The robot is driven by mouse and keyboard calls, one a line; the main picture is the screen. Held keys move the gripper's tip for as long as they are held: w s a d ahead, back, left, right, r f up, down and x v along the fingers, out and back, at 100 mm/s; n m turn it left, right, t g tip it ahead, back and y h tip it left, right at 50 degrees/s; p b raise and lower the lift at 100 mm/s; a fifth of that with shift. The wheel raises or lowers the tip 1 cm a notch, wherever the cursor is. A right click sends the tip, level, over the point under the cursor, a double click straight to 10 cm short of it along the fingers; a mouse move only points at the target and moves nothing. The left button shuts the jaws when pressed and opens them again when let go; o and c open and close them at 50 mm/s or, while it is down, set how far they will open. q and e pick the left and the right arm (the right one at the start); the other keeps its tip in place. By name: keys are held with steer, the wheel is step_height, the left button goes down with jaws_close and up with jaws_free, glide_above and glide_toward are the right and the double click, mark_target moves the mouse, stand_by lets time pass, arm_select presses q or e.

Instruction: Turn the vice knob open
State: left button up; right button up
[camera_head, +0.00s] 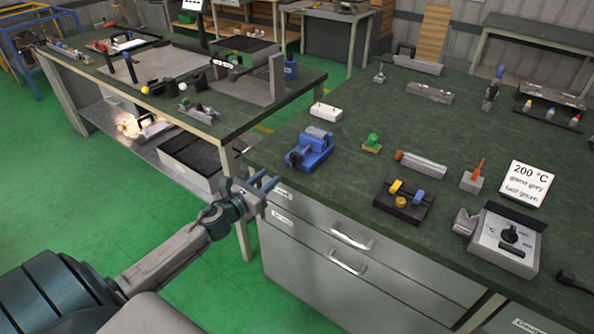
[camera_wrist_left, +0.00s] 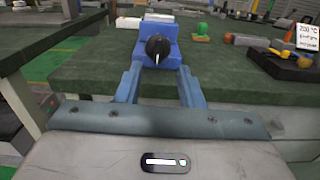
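The blue vice (camera_head: 310,149) stands on the dark green bench top near its left front corner. In the left wrist view, the vice (camera_wrist_left: 139,34) is straight ahead, with its dark round knob (camera_wrist_left: 158,46) facing me. My left gripper (camera_head: 269,181) is in front of the bench edge, short of the vice. Its two blue fingers (camera_wrist_left: 159,72) are apart with nothing between them, and the knob appears beyond their tips. They do not appear to touch the knob. My right gripper is not in view.
A white block (camera_head: 325,112), a green-topped piece (camera_head: 372,142) and a black block with yellow and blue parts (camera_head: 403,199) stand near the vice. A grey device with a dial (camera_head: 505,240) is at the right. A second bench (camera_head: 215,122) stands left, across a gap.

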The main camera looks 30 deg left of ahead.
mark_target(291, 158)
arm_select(q)
steer(key=w+p, duration=0.2)
steer(key=w, duration=0.1)
steer(key=w+p, duration=0.2)
steer(key=w, duration=0.1)
steer(key=w+p, duration=0.2)
steer(key=w, duration=0.1)
steer(key=shift+w+d, duration=0.2)
steer(key=shift+d, duration=0.05)
steer(key=shift+w+d, duration=0.1)
steer(key=shift+w, duration=0.4)
jaws_close()
